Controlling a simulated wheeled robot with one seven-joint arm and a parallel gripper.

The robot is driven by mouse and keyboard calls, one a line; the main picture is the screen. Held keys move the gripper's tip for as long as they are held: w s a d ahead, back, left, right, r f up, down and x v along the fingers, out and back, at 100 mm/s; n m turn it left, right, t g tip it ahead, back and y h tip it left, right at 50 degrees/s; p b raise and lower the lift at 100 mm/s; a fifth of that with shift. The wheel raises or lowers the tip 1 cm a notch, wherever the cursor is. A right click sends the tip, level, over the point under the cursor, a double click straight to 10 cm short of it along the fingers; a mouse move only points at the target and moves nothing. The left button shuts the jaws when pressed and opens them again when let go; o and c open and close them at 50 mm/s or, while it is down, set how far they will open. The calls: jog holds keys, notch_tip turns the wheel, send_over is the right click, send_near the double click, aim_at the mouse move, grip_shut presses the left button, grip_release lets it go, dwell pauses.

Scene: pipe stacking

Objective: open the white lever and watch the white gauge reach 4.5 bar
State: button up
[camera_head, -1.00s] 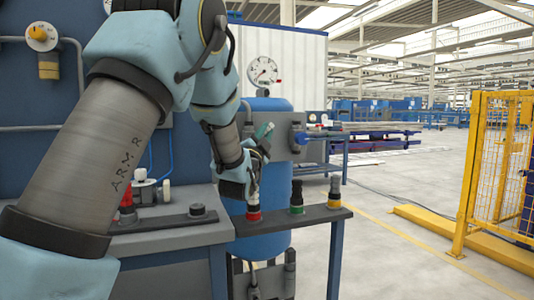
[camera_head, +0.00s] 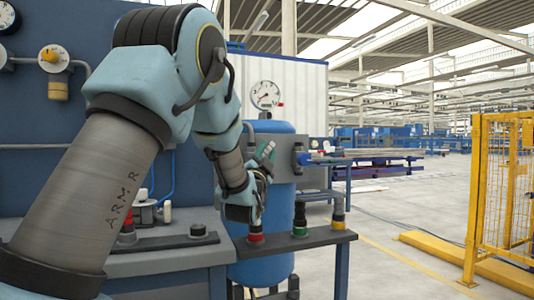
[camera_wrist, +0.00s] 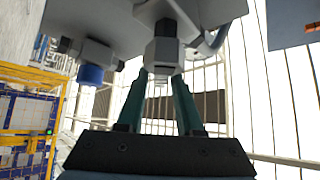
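The white gauge (camera_head: 265,94) has a round dial and dark needle, in front of the white ribbed wall in the head view. Its figures are too small to read. I cannot clearly pick out the white lever.
The blue tank (camera_head: 278,200) stands behind a narrow bench (camera_head: 325,237) with red-, green- and yellow-banded fittings. A blue knob (camera_wrist: 91,75) is left of the fingers in the wrist view.

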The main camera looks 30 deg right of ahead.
jog(key=shift+o, duration=0.8)
jog(key=b+v, duration=0.1)
jog(key=v, duration=0.9)
jog(key=shift+s+a+f, duration=0.2)
jog(key=shift+s, duration=0.05)
